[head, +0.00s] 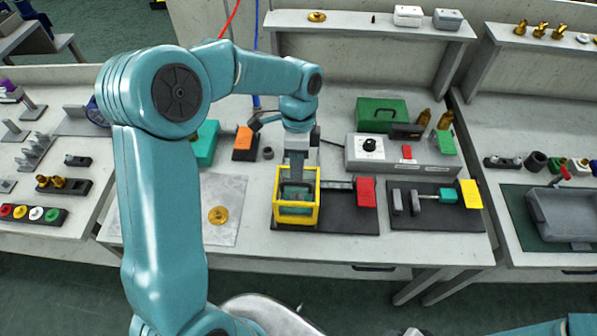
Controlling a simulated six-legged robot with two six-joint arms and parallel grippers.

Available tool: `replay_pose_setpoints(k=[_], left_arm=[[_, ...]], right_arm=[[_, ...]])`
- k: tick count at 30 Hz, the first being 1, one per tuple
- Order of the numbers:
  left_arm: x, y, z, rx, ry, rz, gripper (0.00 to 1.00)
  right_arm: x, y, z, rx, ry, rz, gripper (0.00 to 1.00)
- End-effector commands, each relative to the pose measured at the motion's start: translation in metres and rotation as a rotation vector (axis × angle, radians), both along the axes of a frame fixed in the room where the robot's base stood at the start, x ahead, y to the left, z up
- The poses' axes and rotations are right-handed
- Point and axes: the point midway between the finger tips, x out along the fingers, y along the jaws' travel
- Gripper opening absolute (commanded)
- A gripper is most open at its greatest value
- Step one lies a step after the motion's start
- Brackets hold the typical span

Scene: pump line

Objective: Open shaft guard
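The shaft guard looks to be the yellow box-shaped frame (317,200) on a black base plate (345,219) at the middle of the bench. Its bars stand around a greenish-grey part (295,193). My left gripper (297,176) points down from above, with its grey fingers at the top of the frame's back side. The fingers overlap the frame in the picture, so I cannot tell whether they touch it or whether they are open or shut. My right gripper is out of view.
A red block (366,191) stands right of the guard, and a second black plate (435,212) with a shaft, teal part and yellow block lies beyond it. A grey control box (375,150) stands behind. A metal plate with a brass disc (218,215) lies to the left.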

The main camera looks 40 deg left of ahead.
Motion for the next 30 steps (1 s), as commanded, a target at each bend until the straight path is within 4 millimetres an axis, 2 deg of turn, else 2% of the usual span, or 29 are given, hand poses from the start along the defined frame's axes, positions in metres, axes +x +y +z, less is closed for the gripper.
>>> replay_pose_setpoints(k=[3,7,17,18,20,21,22,30], left_arm=[[-0.003,-0.002,-0.019,0.000,0.004,0.001,0.38],[-0.004,-0.003,-0.033,0.000,0.001,0.001,0.38],[-0.003,-0.004,-0.039,0.001,-0.001,0.001,0.38],[-0.003,-0.004,-0.039,0.001,-0.001,0.001,0.35],[-0.003,-0.004,-0.039,0.001,-0.001,0.001,0.15],[-0.003,-0.004,-0.038,0.001,-0.001,0.001,0.02],[-0.003,-0.004,-0.038,0.001,-0.001,0.001,0.00],[-0.002,-0.005,-0.039,-0.001,-0.002,0.001,0.00]], right_arm=[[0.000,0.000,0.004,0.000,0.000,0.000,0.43],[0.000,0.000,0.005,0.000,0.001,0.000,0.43],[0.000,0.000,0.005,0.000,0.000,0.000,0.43],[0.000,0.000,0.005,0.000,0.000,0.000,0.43],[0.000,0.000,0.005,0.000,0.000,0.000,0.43],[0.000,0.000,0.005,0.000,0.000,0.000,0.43],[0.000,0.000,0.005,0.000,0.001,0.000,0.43],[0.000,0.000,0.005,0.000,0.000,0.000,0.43]])
